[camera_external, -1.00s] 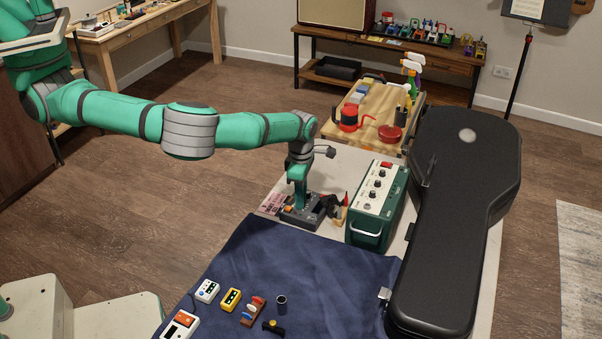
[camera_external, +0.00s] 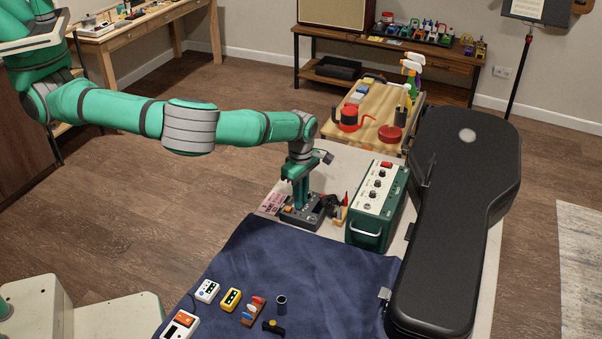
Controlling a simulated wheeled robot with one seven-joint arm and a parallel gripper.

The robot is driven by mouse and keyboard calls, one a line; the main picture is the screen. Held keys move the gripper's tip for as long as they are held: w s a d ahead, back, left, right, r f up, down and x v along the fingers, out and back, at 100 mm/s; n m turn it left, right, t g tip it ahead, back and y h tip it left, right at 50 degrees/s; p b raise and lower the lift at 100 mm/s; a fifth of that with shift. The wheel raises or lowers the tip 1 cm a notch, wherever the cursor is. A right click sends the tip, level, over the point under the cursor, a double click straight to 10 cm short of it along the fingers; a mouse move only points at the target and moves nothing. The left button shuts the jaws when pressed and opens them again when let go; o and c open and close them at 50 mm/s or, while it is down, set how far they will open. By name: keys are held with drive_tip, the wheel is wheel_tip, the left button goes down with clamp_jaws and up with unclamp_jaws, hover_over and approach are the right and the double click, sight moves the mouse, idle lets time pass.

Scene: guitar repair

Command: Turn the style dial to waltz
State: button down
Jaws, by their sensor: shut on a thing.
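A dark grey control box (camera_external: 300,217) with small knobs and an orange part on top sits on the pale table, just behind the blue cloth. My gripper (camera_external: 299,204) points down onto the top of this box. It is shut on a knob there, which appears to be the style dial; the fingers hide the dial, and its markings are too small to read. I cannot tell which style it points to.
A green amplifier box (camera_external: 367,238) with knobs stands right of the dark box, with small tools between them. A black guitar case (camera_external: 448,240) lies further right. Several small pedals lie on the blue cloth (camera_external: 310,270) in front. A wooden cart (camera_external: 385,97) stands behind.

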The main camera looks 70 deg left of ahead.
drive_tip(key=c, duration=1.7)
unclamp_jaws()
drive_tip(key=shift+c, duration=0.2)
wheel_tip(320, 180, up, 11)
drive_tip(key=shift+a+f, duration=0.1)
